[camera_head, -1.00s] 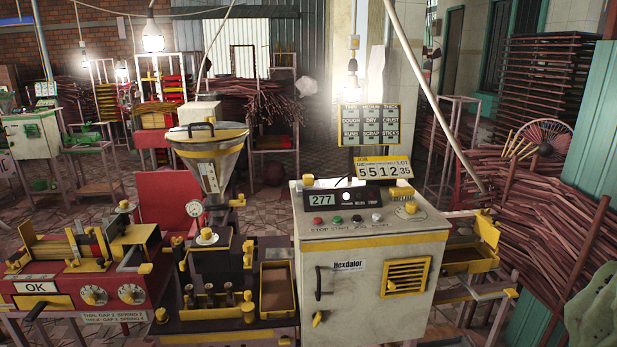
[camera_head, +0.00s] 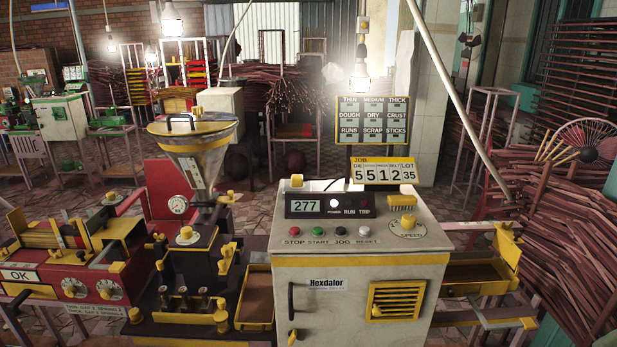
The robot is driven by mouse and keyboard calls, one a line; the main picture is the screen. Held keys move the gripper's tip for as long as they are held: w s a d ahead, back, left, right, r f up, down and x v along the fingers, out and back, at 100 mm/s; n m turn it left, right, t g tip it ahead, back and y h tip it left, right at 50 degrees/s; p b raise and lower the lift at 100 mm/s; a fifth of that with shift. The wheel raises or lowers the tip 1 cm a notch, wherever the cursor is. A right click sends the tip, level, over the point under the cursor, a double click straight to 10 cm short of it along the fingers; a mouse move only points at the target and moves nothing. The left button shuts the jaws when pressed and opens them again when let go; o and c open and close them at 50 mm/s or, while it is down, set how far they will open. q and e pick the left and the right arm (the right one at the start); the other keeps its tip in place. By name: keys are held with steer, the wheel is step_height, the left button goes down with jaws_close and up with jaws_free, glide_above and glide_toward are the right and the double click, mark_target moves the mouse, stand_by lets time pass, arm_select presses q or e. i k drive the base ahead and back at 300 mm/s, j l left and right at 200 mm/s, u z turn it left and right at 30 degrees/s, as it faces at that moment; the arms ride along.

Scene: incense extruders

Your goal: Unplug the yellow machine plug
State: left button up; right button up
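A cream machine cabinet (camera_head: 352,265) with a yellow band stands at the centre. Its sloping top carries a black display unit (camera_head: 330,205) reading 277, several round buttons and a speed dial (camera_head: 407,226). A yellow ribbed block (camera_head: 402,201) sits at the right of the top, and a small yellow block (camera_head: 297,181) stands at the back left. I cannot tell whether either is the plug; no plug or socket is clearly recognisable. Neither of my grippers is in view.
A hopper extruder (camera_head: 193,150) on a dark bench stands left of the cabinet. A red machine (camera_head: 75,285) is at the far left. A yellow-edged tray (camera_head: 478,275) juts out at the right. Bundled sticks (camera_head: 580,220) crowd the right side.

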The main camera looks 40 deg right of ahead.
mark_target(297, 180)
steer(key=l, duration=1.45)
